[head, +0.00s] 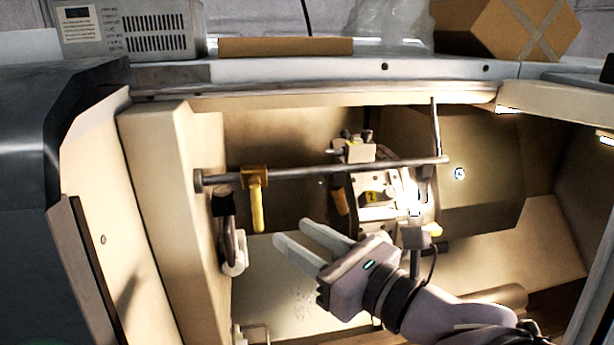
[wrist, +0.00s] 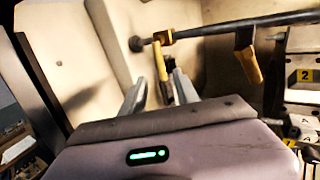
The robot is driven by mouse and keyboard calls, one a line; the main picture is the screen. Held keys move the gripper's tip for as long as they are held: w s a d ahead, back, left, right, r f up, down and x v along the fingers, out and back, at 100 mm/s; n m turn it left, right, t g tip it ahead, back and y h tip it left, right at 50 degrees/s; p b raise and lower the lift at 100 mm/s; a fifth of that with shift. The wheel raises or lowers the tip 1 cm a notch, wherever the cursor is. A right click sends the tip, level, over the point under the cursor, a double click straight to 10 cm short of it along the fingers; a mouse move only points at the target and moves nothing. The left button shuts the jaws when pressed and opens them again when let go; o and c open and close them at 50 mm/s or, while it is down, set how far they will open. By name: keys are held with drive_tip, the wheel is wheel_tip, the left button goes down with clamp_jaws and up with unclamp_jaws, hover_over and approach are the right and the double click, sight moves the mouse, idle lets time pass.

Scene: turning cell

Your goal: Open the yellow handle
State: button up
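The yellow handle (head: 257,207) hangs down from a yellow-brown block (head: 255,175) on a dark horizontal bar (head: 320,170) inside the machine. In the wrist view the handle (wrist: 160,68) shows beyond my fingers, roughly in line with the gap between them. My gripper (head: 293,232) is open, with its two pale fingers apart and nothing between them. In the head view its tips are just right of the handle's lower end, and I see no contact. In the wrist view my gripper (wrist: 159,84) points towards the bar.
A second yellow-brown piece (wrist: 247,65) hangs farther right in the wrist view. A tool block with a yellow "2" label (head: 373,197) stands behind and right of my gripper. The cream wall (head: 170,190) bounds the left; a dark hook-like part (head: 229,225) hangs beside it.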

sight(257, 206)
drive_tip(key=p+x, duration=0.2)
drive_tip(key=x, duration=1.2)
clamp_jaws()
idle(0.8)
